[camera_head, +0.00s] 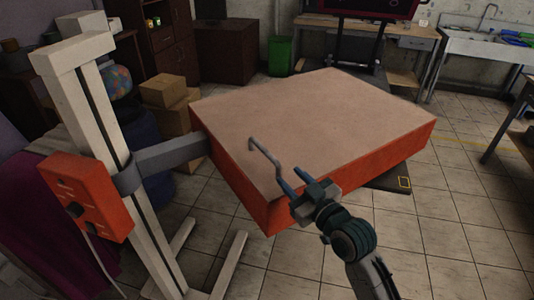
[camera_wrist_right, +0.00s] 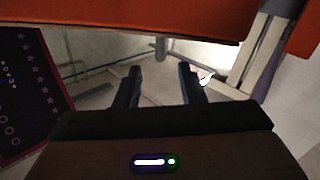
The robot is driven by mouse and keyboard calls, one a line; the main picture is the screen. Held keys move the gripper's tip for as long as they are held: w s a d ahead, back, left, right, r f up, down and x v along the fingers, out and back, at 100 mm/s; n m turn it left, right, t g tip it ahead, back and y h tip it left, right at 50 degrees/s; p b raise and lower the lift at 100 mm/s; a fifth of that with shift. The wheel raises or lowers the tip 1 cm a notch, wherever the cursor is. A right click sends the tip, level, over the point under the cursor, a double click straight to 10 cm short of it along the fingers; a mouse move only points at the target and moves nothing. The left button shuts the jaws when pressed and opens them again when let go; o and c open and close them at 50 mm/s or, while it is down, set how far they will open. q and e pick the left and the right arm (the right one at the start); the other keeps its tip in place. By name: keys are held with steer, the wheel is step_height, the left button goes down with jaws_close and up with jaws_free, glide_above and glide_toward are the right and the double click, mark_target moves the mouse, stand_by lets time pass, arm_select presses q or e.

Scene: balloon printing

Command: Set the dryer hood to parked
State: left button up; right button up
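The dryer hood (camera_head: 320,125) is a large orange-red box with a tan top, held out level by a grey arm (camera_head: 170,153) from a cream upright post (camera_head: 85,110). A thin grey bent handle (camera_head: 265,153) shows at the hood's near left side. My right gripper (camera_head: 292,180) is at the hood's near edge, close to the handle's near end; I cannot tell whether they touch. In the right wrist view its two dark fingers (camera_wrist_right: 160,85) stand apart with a gap between them, below the orange hood edge (camera_wrist_right: 130,22). My left gripper is not in view.
An orange control box (camera_head: 85,195) with knobs is on the post, whose cream feet (camera_head: 230,265) spread on the tiled floor. Cardboard boxes (camera_head: 168,92) stand behind the grey arm. A dark flat plate (camera_head: 390,180) shows under the hood.

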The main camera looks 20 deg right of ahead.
mark_target(277, 163)
steer(key=p+x, duration=0.1)
steer(key=x, duration=0.1)
steer(key=r+p+x, duration=0.1)
steer(key=x, duration=0.1)
steer(key=shift+w+a, duration=0.1)
steer(key=shift+w, duration=0.3)
steer(key=x, duration=0.2)
steer(key=p+x, duration=0.1)
steer(key=x, duration=0.1)
steer(key=shift+f, duration=0.3)
steer(key=shift+w, duration=0.15)
jaws_close()
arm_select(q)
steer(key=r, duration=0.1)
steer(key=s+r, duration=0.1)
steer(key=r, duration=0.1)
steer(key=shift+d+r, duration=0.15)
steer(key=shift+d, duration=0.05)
arm_select(e)
steer(key=shift+w, duration=0.1)
